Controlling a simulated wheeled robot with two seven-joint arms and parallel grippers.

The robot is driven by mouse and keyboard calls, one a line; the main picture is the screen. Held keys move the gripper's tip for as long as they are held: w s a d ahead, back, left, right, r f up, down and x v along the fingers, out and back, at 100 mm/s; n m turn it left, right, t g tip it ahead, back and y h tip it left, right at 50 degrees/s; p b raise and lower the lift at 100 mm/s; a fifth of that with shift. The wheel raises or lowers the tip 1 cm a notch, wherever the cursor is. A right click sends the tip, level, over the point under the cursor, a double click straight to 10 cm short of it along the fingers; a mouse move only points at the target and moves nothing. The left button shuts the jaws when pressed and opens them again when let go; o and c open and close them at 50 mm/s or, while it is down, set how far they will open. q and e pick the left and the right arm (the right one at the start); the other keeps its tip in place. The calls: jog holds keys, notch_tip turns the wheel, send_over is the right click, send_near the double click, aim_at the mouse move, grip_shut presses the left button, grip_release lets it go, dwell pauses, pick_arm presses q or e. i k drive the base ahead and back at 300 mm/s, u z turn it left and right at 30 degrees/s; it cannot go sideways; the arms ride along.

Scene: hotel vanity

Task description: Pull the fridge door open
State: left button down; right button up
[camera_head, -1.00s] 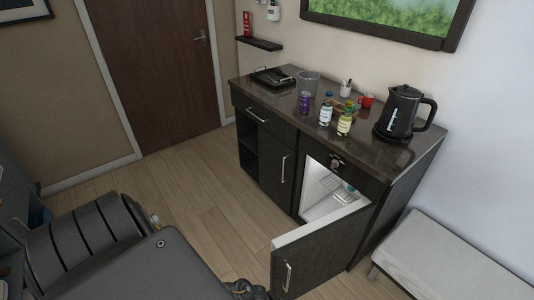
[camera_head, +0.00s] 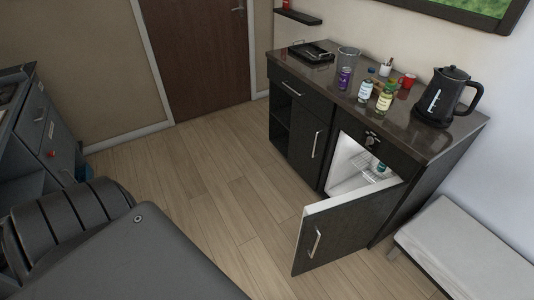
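The fridge door (camera_head: 345,232) is dark with a white inner edge and stands swung wide open from the vanity cabinet. Its vertical metal handle (camera_head: 315,245) faces me on the free edge side. The lit white fridge interior (camera_head: 353,165) shows behind it, with a wire shelf and a small bottle or item (camera_head: 381,169) inside. Neither of my grippers is in view. Dark parts of my own body fill the lower left.
On the dark counter (camera_head: 330,77) stand a black kettle (camera_head: 447,97), several bottles, a clear bin (camera_head: 348,60), a red mug (camera_head: 407,81) and a black tray (camera_head: 311,51). A padded bench (camera_head: 465,245) is at right. Wood floor (camera_head: 215,190) is clear at centre-left.

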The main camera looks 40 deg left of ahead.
aim_at(332, 229)
jog(key=u, duration=0.3)
jog(key=k, duration=0.35)
jog(key=u, duration=0.6)
jog(key=i, duration=1)
jog(key=z, duration=0.8)
